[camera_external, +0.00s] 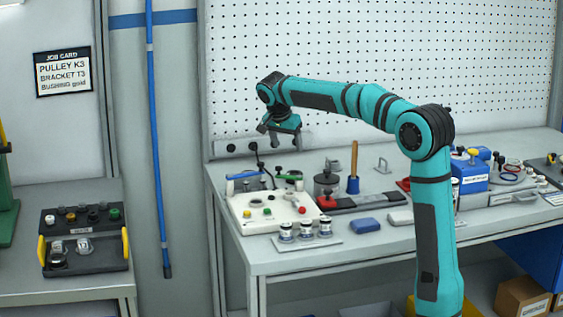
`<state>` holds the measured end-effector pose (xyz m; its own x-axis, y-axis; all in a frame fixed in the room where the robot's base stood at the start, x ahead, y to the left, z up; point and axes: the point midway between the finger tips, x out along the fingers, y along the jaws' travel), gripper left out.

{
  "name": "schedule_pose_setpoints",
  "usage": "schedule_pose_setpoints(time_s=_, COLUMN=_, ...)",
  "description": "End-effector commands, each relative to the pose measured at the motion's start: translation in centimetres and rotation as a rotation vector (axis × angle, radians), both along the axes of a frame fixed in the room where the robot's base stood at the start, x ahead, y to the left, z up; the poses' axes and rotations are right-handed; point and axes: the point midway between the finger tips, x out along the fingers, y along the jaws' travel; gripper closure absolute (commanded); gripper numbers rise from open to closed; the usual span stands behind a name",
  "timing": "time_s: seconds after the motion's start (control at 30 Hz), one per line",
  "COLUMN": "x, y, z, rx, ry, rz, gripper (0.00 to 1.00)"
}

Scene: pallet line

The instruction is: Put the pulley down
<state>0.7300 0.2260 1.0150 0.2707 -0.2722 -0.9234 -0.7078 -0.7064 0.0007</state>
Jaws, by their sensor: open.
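My gripper (280,138) hangs open above the back of the workbench, near the pegboard, with nothing visible between its fingers. Below it lies a cream board (240,222) with red and yellow knobs and several small parts. A black tray (112,263) with yellow handles stands on the left table; it holds small dark, green and orange-topped parts at the back and metallic parts at the front. No part can be surely told as the pulley at this size. A job card (62,73) on the wall reads pulley K3, bracket T3 and bushing gold.
White-and-dark jars (305,231) stand at the bench's front. A blue box (469,172) stands farther right. A gap separates the tables.

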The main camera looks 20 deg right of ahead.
Motion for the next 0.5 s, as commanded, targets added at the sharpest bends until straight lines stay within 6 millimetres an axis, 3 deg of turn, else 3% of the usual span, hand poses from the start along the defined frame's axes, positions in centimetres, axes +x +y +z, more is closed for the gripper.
schedule_pose_setpoints(time_s=0.23, x=-0.8, y=-1.0, z=0.7, rx=0.016, ry=-0.020, rz=0.029, gripper=0.32)
schedule_pose_setpoints(time_s=0.5, x=-4.9, y=-5.9, z=4.0, rx=0.078, ry=-0.144, rz=0.191, gripper=0.32)
